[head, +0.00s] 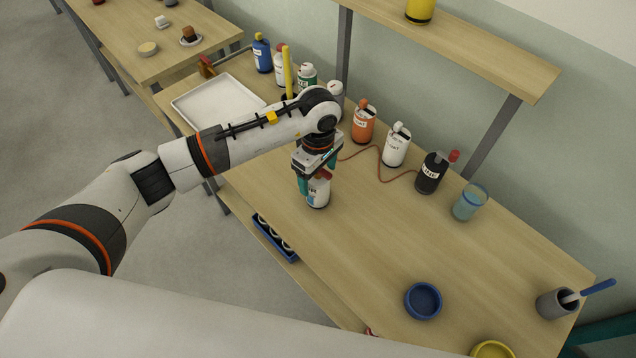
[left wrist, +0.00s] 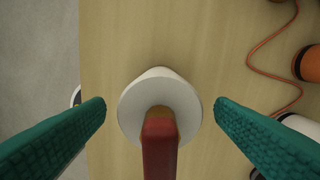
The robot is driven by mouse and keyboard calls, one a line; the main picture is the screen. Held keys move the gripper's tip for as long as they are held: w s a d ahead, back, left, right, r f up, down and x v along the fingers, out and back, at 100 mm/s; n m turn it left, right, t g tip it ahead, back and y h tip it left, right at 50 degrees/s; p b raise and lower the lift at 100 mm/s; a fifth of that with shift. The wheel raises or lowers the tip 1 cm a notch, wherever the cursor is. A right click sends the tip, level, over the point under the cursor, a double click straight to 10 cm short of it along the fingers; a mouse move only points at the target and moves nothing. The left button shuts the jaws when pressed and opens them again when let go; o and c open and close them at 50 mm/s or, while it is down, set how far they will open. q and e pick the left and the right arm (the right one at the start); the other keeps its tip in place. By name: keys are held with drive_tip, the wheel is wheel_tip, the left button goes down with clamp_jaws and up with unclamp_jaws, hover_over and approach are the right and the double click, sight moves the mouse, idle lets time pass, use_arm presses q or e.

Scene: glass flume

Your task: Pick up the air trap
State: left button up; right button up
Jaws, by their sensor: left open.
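A white bottle with a blue-marked label (head: 319,194) and a red top stands upright on the wooden bench (head: 370,255), near its front edge. I take it for the air trap, but I cannot read its label. My left gripper (head: 318,177) is over it, pointing down, with teal fingers open on either side of its upper part. In the left wrist view the white bottle (left wrist: 134,108) is seen from above between the open fingers (left wrist: 160,112), with a gap on each side. Its red top (left wrist: 160,145) points toward the lower picture edge. My right gripper is not in view.
Behind stand an orange bottle (head: 363,124), a white bottle (head: 396,148), a black bottle (head: 431,174) and a glass beaker (head: 467,205), with a thin red-brown tube (head: 384,178) nearby. A white tray (head: 215,103) lies left. The bench is clear before the blue dish (head: 423,300).

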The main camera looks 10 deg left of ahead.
use_arm(q)
drive_tip(key=shift+f, duration=0.2)
drive_tip(key=c, duration=1.4)
drive_tip(key=shift+c, duration=0.3)
drive_tip(key=shift+r, duration=0.15)
